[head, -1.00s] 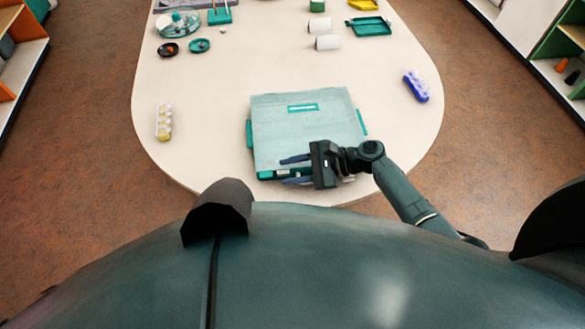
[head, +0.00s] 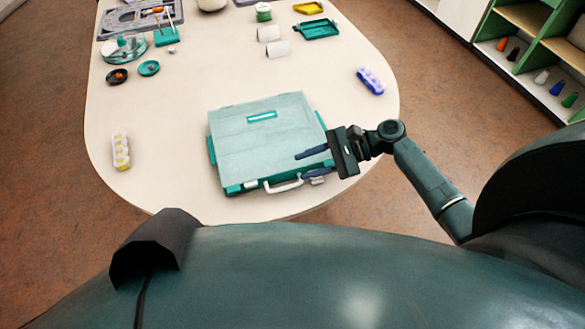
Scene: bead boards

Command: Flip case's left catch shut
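The closed pale teal case (head: 258,145) lies flat near the front edge of the table, with its white handle (head: 283,186) facing me. A small light left catch (head: 250,185) shows on its front side left of the handle; I cannot tell its exact position. The right catch (head: 317,181) shows as a pale piece right of the handle, by the lower fingertip. My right gripper (head: 306,164) is open, its two dark fingers apart and pointing left at the case's right front corner. My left gripper is not in view.
A white-and-yellow bead strip (head: 121,151) lies left of the case and a blue-purple one (head: 371,81) at the back right. The table (head: 165,130) is bare around the case.

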